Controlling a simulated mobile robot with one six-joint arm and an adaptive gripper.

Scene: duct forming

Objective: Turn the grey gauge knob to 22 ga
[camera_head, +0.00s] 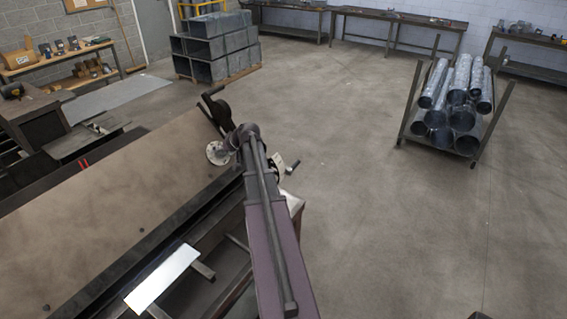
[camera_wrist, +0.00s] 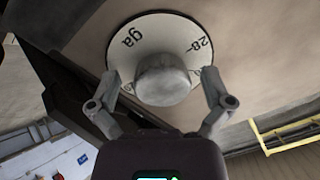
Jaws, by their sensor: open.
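In the wrist view the grey gauge knob (camera_wrist: 163,82) is a round, blunt cylinder at the middle of a pale dial (camera_wrist: 158,35). The dial carries dark print: "ga" at the left and what looks like "28" with a tick at the right. Other marks and any pointer on the knob are hidden or not clear. My gripper (camera_wrist: 161,76) is open, one finger on each side of the knob, with gaps visible between fingers and knob. In the head view the dial (camera_head: 216,153) is a small pale disc at the machine's right end, partly covered by my arm.
The dial sits on a large machine with a broad brown panel (camera_head: 120,215). A bright metal sheet (camera_head: 162,279) lies on its front supports. A rack of round ducts (camera_head: 462,140) stands at the right, and square ducts (camera_head: 205,48) are stacked behind. The floor between is clear.

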